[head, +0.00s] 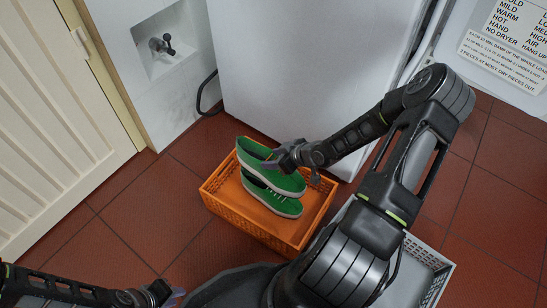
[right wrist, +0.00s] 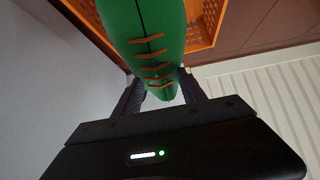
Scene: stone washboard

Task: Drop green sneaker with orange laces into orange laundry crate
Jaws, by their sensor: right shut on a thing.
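My right gripper (head: 272,162) is shut on a green sneaker (head: 258,168), near one end of it. In the right wrist view its orange laces (right wrist: 152,62) show, with the shoe (right wrist: 150,25) between the two fingers (right wrist: 160,92). The sneaker is over the orange crate (head: 218,206), above a second green sneaker (head: 272,202) lying inside. I cannot tell whether the two shoes touch. The crate wall also shows in the right wrist view (right wrist: 205,25). My left gripper (head: 172,297) is at the bottom edge, away from the crate, its opening unclear.
The orange crate stands on red floor tiles (head: 130,225) in front of a white appliance (head: 285,70). A light grey basket (head: 437,282) is at the lower right, partly behind my right arm. A slatted door (head: 50,120) is at the left. The floor left of the crate is clear.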

